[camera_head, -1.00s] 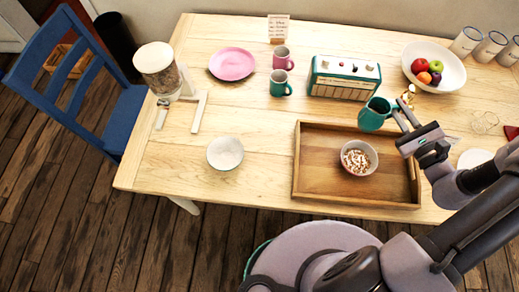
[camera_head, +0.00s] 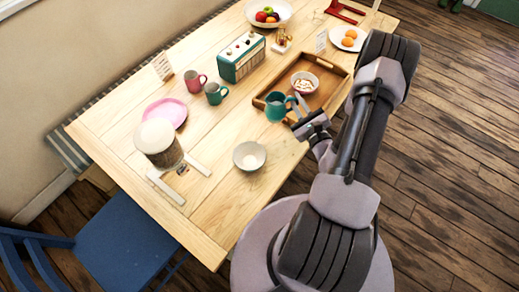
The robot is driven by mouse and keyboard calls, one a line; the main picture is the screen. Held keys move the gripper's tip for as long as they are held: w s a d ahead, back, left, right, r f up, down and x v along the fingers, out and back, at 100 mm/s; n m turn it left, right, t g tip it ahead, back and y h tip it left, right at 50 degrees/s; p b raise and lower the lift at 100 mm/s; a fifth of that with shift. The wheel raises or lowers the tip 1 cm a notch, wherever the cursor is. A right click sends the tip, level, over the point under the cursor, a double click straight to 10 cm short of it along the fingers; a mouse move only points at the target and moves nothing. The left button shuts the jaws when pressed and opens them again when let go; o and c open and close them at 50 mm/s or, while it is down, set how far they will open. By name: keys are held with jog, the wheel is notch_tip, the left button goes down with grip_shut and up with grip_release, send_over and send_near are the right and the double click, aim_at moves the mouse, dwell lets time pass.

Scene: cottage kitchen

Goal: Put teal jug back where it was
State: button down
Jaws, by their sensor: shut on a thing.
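The teal jug (camera_head: 278,107) is upright at the near left corner of the wooden tray (camera_head: 322,73). My gripper (camera_head: 297,105) comes from the right and is shut on the jug at its right side, where its handle is partly hidden. I cannot tell whether the jug hangs above the tray's edge or touches it. A bowl of cereal (camera_head: 304,84) stands in the tray, to the right of the jug.
A white bowl (camera_head: 249,157) stands left of and nearer than the jug. A teal mug (camera_head: 216,94), pink mug (camera_head: 195,80), radio (camera_head: 241,58), pink plate (camera_head: 165,112) and cereal dispenser (camera_head: 158,143) stand further left. Bare table lies between the white bowl and the teal mug.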

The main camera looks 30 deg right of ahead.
jog(key=b, duration=0.2)
send_over(294, 122)
jog(key=s+a, duration=0.1)
jog(key=s, duration=0.1)
notch_tip(294, 122, down, 6)
jog(key=f, duration=0.1)
jog(key=f+b, duration=0.1)
jog(key=f, duration=0.1)
jog(key=f+b, duration=0.1)
jog(key=shift+w+a+f, duration=0.25)
jog(key=shift+r, duration=0.15)
jog(key=c, duration=1.5)
grip_release()
